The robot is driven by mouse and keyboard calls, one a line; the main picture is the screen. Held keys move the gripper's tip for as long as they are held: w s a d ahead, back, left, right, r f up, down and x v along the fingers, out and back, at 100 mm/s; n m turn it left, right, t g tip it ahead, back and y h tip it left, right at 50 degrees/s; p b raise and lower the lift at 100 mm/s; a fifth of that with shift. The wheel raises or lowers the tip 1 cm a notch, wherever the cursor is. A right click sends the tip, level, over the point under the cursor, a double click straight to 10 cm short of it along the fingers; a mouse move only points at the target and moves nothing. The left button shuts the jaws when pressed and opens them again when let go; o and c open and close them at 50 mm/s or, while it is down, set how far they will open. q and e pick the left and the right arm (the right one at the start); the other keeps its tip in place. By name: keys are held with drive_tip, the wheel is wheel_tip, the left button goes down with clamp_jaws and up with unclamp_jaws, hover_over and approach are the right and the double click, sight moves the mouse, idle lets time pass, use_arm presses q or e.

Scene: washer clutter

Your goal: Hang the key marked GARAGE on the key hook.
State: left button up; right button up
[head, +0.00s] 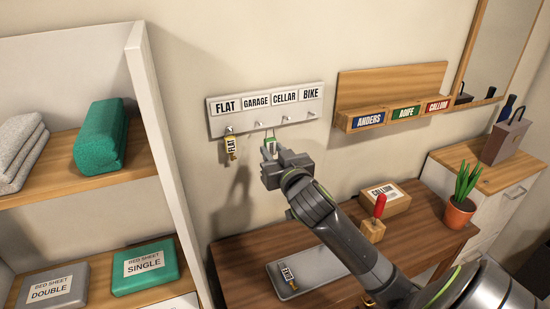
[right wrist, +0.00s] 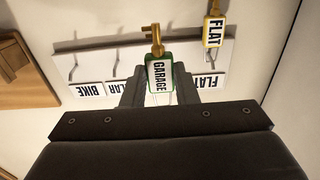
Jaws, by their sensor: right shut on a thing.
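The white key rack (head: 309,93) on the wall carries the labels FLAT, GARAGE, CELLAR and BIKE, each above a hook. My right gripper (head: 269,157) is just under the GARAGE hook and shut on the green-tagged GARAGE key (right wrist: 159,77). In the right wrist view the tag sits between the fingers, with its brass key (right wrist: 153,38) sticking out beyond them. A thin loop shows above the tag near the hook; I cannot tell if it is around the hook. A yellow-tagged FLAT key (head: 231,148) hangs on the FLAT hook. My left gripper is not in view.
A grey tray (head: 315,265) with a tagged key (head: 288,276) lies on the wooden table (head: 240,290). A cardboard box (head: 390,194), a red-handled tool in a block (head: 375,229) and a potted plant (head: 459,213) stand right. A name shelf (head: 350,98) is beside the rack.

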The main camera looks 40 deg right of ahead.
drive_tip(key=shift+f+b+x, duration=0.25)
drive_tip(key=shift+b+x, duration=0.35)
drive_tip(key=shift+x, duration=0.75)
drive_tip(key=shift+f+b+x, duration=0.3)
drive_tip(key=shift+b+x, duration=0.35)
drive_tip(key=shift+x, duration=0.65)
drive_tip(key=shift+f+b+x, duration=0.25)
drive_tip(key=shift+b+x, duration=0.35)
drive_tip(key=shift+x, duration=0.75)
drive_tip(key=o, duration=1)
drive_tip(key=shift+f, duration=0.1)
